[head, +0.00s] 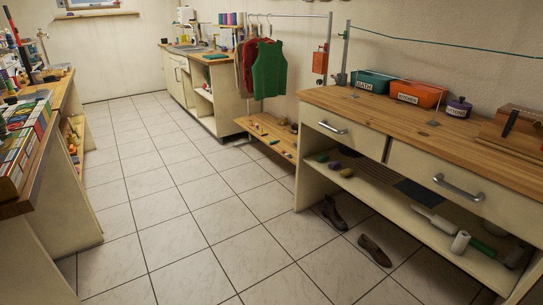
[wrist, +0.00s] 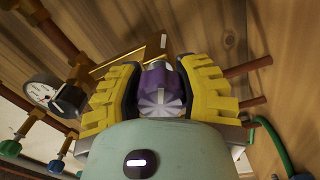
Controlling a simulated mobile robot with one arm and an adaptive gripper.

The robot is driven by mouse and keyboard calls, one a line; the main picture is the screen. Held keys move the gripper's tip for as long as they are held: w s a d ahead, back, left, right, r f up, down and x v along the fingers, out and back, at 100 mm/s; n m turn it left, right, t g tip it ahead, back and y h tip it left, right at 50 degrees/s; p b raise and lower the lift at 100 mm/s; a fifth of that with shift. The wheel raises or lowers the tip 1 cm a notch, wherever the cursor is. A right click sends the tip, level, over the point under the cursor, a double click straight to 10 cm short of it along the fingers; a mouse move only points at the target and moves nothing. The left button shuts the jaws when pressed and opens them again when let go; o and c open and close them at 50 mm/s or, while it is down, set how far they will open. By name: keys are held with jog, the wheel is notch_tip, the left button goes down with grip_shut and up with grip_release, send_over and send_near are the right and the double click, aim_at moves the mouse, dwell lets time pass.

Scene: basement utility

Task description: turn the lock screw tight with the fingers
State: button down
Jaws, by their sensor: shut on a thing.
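In the wrist view my gripper (wrist: 160,80) has its two yellow-and-black fingers closed on either side of a purple ribbed knob (wrist: 163,98), which I take to be the lock screw. The inner finger pads hide the knob's sides, and my own wrist covers what is below. The head view shows neither my gripper nor the knob.
In the wrist view a round gauge (wrist: 43,91) and copper pipes with teal valve knobs (wrist: 56,166) stand close on the left. Copper pipe ends (wrist: 252,101) and a green hose (wrist: 270,135) are on the right. The head view shows clear tiled floor (head: 165,200) between benches.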

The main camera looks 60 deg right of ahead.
jog(key=shift+m, duration=0.6)
jog(key=c, duration=0.5)
grip_release()
jog(key=v, duration=1.2)
jog(key=shift+w+d, duration=0.1)
jog(key=shift+w, duration=0.05)
dwell(0.4)
